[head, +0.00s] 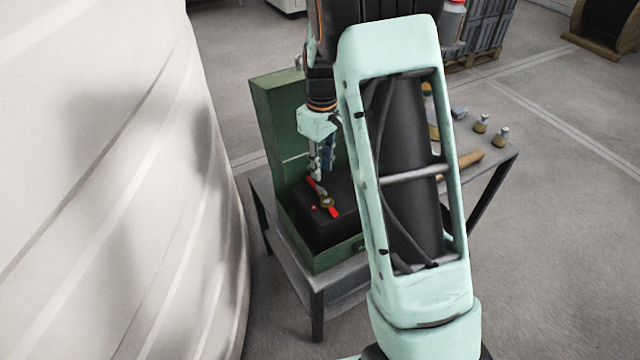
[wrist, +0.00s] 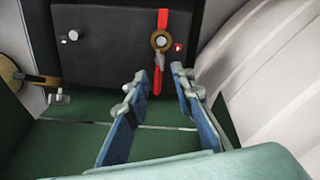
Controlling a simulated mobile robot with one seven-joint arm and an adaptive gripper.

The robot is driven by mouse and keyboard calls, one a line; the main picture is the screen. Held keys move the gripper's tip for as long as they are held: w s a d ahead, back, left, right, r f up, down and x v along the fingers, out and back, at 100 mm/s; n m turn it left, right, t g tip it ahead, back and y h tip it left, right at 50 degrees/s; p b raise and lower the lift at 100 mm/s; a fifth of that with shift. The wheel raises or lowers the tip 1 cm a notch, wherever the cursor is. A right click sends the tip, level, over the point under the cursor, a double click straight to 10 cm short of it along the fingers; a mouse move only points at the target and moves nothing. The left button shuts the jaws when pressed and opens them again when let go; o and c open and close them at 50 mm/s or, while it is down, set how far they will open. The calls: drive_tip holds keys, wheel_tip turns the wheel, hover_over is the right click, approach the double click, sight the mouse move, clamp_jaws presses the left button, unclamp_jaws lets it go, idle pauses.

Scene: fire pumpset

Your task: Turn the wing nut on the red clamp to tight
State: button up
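The red clamp (head: 322,197) is a narrow red bar across a black block in the green box. It also shows in the wrist view (wrist: 162,19), running up and down the picture. In the head view the nut (head: 325,202) is small. My gripper (wrist: 160,78) is open and empty, its blue-backed fingers on either side of the bar's near end in the picture. I cannot tell whether they touch it.
The green box (head: 275,120) has a raised wall and stands on a grey table (head: 345,285). Several small fittings (head: 481,124) and a wooden piece (head: 468,159) lie on the table's right. A large white ribbed tank (head: 120,180) stands close on the left. My arm hides the table's middle.

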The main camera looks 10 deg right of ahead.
sight(321, 188)
wheel_tip(321, 188, down, 7)
drive_tip(key=shift+f, duration=0.1)
idle(0.3)
clamp_jaws()
